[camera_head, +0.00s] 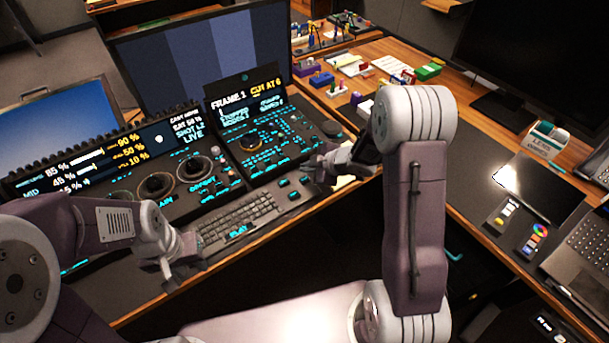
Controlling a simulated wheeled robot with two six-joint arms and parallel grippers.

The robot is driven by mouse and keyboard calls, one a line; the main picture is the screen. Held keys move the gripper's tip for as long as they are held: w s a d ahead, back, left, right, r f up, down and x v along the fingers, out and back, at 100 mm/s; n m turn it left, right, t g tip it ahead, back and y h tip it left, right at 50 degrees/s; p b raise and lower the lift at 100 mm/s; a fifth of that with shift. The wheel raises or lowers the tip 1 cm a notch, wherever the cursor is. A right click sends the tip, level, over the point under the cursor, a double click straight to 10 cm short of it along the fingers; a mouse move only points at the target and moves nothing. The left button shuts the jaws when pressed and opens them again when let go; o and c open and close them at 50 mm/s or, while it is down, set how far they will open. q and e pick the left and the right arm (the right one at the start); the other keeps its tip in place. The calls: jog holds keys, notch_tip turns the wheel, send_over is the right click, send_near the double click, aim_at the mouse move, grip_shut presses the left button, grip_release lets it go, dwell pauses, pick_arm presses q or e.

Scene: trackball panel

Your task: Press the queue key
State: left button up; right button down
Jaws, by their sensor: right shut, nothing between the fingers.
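The trackball panel (232,178) is a dark console with cyan-lit keys, round trackballs and a grey keyboard (238,222). The key labels are too small for me to tell which one is the queue key. My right gripper (316,172) is shut and empty over the right end of the panel, by a few cyan-lit keys; I cannot tell whether it touches one. My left gripper (182,270) is at the panel's front edge, left of the keyboard. Its fingers are too small and dark to tell whether they are open.
Screens (205,58) stand behind the panel. Right of it is a wooden desk (395,52) with small coloured boxes (428,70). A dark tablet (524,187) and a laptop (588,245) lie at the far right. My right arm crosses in front of the desk.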

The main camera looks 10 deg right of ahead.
jog(key=shift+r+p, duration=1.25)
jog(key=shift+r, duration=0.3)
jog(key=shift+f, duration=0.1)
notch_tip(320, 180, up, 10)
jog(key=t+p, duration=0.1)
jog(key=p, duration=0.1)
send_over(307, 180)
jog(key=a, duration=0.3)
notch_tip(307, 180, up, 3)
jog(key=s+d+m+h+p, duration=0.1)
jog(key=m+h, duration=0.1)
jog(key=m, duration=0.1)
jog(key=s+d+f+m+g+h, duration=0.1)
jog(key=s+f+m+g, duration=0.1)
jog(key=s+m, duration=0.2)
jog(key=s+d+f+m+g, duration=0.1)
jog(key=s+f+m+g, duration=0.1)
jog(key=s, duration=0.9)
jog(key=s+d+f+m+g+h+p, duration=0.1)
jog(key=s+f+m+g, duration=0.1)
jog(key=s+m, duration=0.4)
jog(key=shift+s+d+f+m+g+h, duration=0.3)
jog(key=shift+s+d+f+m+g, duration=0.1)
jog(key=shift+s+g, duration=0.5)
